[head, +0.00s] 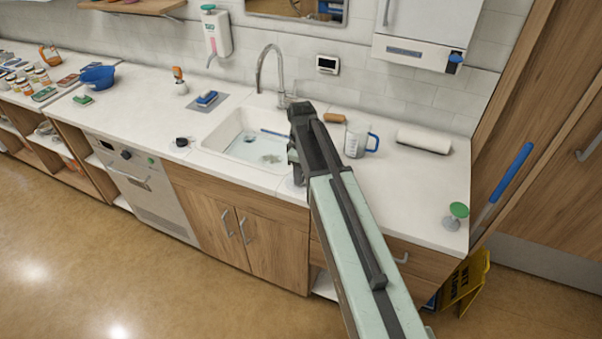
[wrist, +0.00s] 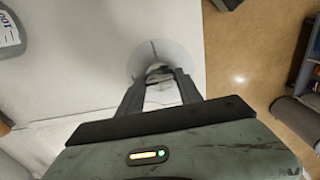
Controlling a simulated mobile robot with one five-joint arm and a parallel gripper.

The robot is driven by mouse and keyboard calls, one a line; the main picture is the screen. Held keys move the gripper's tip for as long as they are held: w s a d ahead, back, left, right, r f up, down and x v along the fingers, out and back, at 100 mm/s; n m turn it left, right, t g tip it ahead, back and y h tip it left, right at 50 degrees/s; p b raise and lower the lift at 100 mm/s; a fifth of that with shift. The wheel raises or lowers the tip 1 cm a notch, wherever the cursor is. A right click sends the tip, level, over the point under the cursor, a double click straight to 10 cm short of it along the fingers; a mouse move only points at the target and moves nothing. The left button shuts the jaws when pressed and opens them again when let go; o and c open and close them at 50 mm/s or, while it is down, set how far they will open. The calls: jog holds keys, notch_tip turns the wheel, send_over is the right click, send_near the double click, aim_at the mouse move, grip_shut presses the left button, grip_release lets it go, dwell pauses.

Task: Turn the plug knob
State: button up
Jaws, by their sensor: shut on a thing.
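The plug knob (wrist: 157,68) is a small pale piece over a round grey disc (wrist: 172,52) on the counter, near its front edge, in the wrist view. My gripper (wrist: 160,76) points down at it and is shut on it, one finger on each side. The fingers hide part of the knob. In the head view my gripper (head: 294,166) is at the right front corner of the sink basin (head: 240,150), which holds water. There only a pale edge of the disc (head: 290,184) shows behind my arm.
The tap (head: 268,52) rises behind the sink. A black round thing (head: 181,142) lies left of the basin. A green-topped knob (head: 458,211) is at the far right.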

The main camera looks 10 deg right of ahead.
jog(key=o, duration=1.4)
jog(key=shift+r, duration=0.1)
notch_tip(320, 180, up, 8)
jog(key=p, duration=0.8)
jog(key=shift+f, duration=0.2)
